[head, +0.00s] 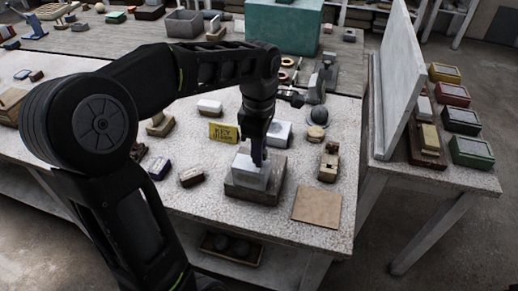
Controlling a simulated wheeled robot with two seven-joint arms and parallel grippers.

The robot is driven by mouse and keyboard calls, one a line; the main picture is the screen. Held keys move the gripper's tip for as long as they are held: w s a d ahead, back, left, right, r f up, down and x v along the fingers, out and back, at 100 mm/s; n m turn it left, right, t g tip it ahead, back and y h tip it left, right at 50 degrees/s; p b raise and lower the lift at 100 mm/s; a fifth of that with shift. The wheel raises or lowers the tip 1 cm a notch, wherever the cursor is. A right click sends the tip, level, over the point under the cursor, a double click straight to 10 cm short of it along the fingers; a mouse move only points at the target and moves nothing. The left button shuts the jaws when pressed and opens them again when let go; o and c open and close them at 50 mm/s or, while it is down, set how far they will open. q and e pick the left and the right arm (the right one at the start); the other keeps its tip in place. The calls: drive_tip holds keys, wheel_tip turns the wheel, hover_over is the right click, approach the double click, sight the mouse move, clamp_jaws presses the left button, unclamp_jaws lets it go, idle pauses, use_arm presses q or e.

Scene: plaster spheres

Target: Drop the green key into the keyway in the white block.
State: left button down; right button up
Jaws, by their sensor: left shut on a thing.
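My left gripper (258,158) points straight down over the white block (245,172), close to its top face. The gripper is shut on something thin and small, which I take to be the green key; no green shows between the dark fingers. The white block sits on a wider grey-brown base (240,191) near the front of the speckled table. The keyway is hidden behind the fingers, and I cannot tell whether the key touches the block. My right gripper is not in view.
A yellow lettered sign (223,132) stands behind the block to the left. Another pale block with a round hollow (284,130) is behind it. A tan square board (317,207) lies at right front. Small boxes flank the block; an upright grey panel (396,75) stands further right.

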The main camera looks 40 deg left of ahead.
use_arm(q)
drive_tip(key=shift+f+b, duration=0.55)
drive_tip(key=shift+f, duration=0.25)
drive_tip(key=c, duration=1.3)
unclamp_jaws()
drive_tip(key=shift+r, duration=0.15)
drive_tip(key=shift+r+p, duration=1.6)
drive_tip(key=shift+r, duration=0.35)
drive_tip(key=shift+f, duration=0.1)
